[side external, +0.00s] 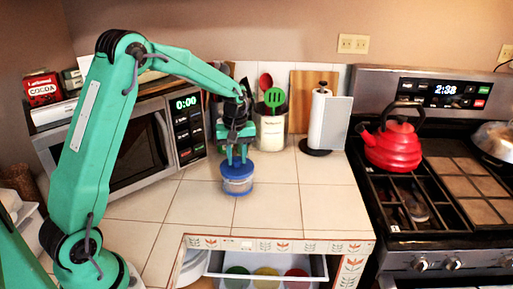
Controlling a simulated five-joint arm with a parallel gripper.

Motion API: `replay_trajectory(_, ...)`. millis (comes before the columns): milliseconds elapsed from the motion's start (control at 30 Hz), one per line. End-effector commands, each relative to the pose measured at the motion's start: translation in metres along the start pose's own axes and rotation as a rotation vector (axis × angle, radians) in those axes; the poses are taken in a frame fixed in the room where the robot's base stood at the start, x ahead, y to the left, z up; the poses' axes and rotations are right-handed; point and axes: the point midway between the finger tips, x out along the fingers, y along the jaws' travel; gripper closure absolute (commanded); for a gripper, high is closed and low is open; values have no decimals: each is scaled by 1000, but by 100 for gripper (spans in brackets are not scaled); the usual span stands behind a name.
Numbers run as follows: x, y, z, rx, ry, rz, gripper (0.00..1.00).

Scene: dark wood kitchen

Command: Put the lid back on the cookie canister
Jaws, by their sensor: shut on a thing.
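The cookie canister (237,187) is a short clear container standing on the tiled counter, left of the picture's middle. The blue lid (238,171) is at the canister's top, and from this view it looks level. I cannot tell whether it is fully seated. My gripper (237,160) points straight down over the canister and is shut on the lid, with the fingers at its top. The canister's contents are too small to make out.
A utensil crock (270,130) stands just behind my gripper, and a paper towel holder (318,125) is to its right. A microwave (140,150) is at the left. An open drawer (265,262) is below the counter's front edge. The counter right of the canister is clear.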

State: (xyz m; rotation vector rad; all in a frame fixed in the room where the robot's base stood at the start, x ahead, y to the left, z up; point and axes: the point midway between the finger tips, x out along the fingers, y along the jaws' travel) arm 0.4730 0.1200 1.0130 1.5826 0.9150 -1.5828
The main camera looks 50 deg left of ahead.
Motion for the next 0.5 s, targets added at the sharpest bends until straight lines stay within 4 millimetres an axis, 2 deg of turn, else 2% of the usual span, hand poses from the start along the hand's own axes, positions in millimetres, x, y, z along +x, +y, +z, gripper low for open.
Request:
replay_trajectory(400, 0, 0, 0, 0, 0, 0, 94)
replay_trajectory(433, 0, 0, 0, 0, 0, 0, 71)
replay_trajectory(500, 0, 0, 0, 0, 0, 0, 57)
